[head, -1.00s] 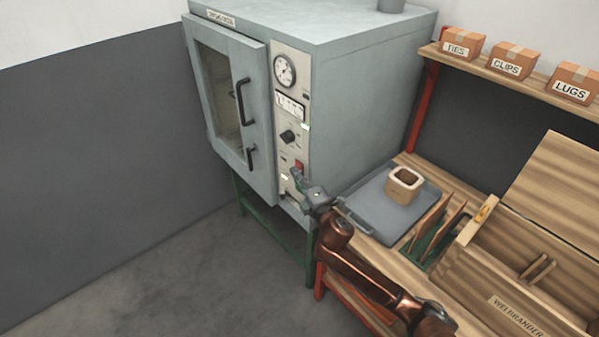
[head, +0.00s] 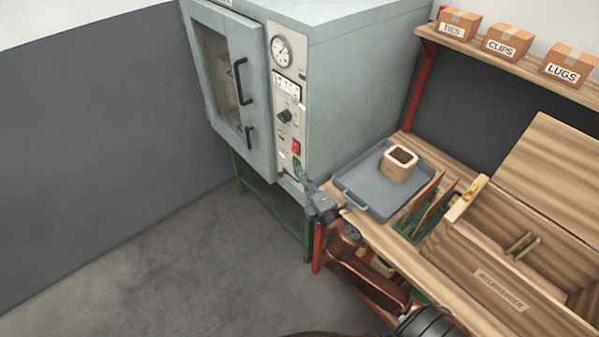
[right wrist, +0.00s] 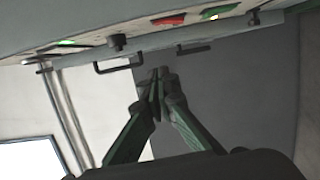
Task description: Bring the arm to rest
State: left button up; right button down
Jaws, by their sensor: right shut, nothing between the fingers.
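My right gripper (head: 304,180) is beside the lower right of the oven's control panel, in front of the bench's left edge. In the right wrist view its green fingers (right wrist: 160,82) meet at the tips, shut with nothing between them. My right arm reaches up to it from the lower right of the head view. I cannot tell whether the gripper touches the oven. My left gripper is not in view.
The grey oven (head: 350,90) has its door (head: 228,90) shut or nearly so. Labelled boxes (head: 508,42) line the shelf. Floor at left is clear.

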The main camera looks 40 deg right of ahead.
jog(key=shift+f, duration=0.1)
jog(key=s+d+f+m+g, duration=0.2)
jog(key=f, duration=1)
jog(key=s+d+f+m+g+p, duration=0.1)
jog(key=d+f+m+g, duration=0.15)
jog(key=f, duration=0.95)
jog(key=s+d+f+m+g, duration=0.1)
jog(key=s+f+g, duration=0.15)
jog(key=f, duration=0.95)
jog(key=s+a+f+m+g, duration=0.1)
jog(key=s+f+m+g, duration=0.1)
jog(key=s+f, duration=0.65)
jog(key=s+f+m+g, duration=0.2)
jog(key=s+f, duration=0.3)
jog(key=f, duration=0.6)
jog(key=s+a+f+m+g+y, duration=0.1)
jog(key=s+f, duration=0.5)
jog(key=s, duration=0.7)
jog(key=s+a+f+m+g+p, duration=0.1)
jog(key=s+a+f+m+g, duration=0.2)
jog(key=s, duration=1)
jog(key=s+a+f+m+g+y+p, duration=0.1)
jog(key=s+a+f+m+g, duration=0.1)
jog(key=s+a+f, duration=0.4)
jog(key=s+f, duration=0.3)
jog(key=s, duration=0.4)
jog(key=shift+a+g+y, duration=0.3)
